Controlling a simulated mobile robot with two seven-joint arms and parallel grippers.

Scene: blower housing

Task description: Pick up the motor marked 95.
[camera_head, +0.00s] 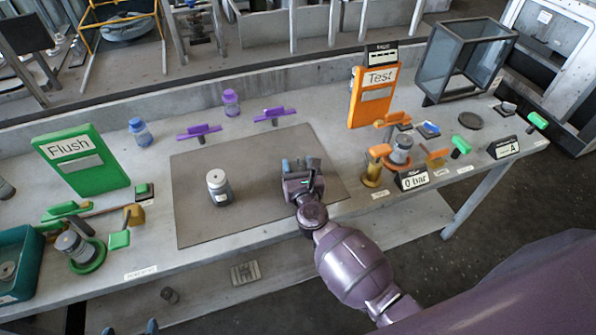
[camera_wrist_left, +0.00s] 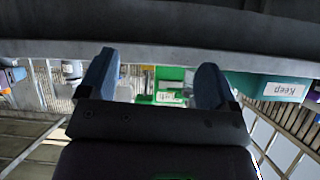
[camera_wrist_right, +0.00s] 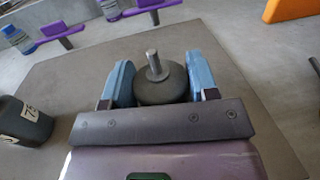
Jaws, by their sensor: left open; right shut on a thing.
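My right gripper (camera_wrist_right: 160,85) is shut on a dark round motor (camera_wrist_right: 165,92) with a grey shaft pointing up, over the grey mat. Its number is not visible. In the head view the right gripper (camera_head: 300,165) is over the right part of the mat and mostly hides that motor.
The mat (camera_head: 195,235) is otherwise clear. A green Flush sign (camera_head: 85,175), a motor in a green ring (camera_head: 75,243) and a teal bin (camera_head: 35,260) are at left. At right are an orange Test sign (camera_head: 360,110), a motor on a stand (camera_head: 400,150) and a glass-sided box (camera_head: 440,70).

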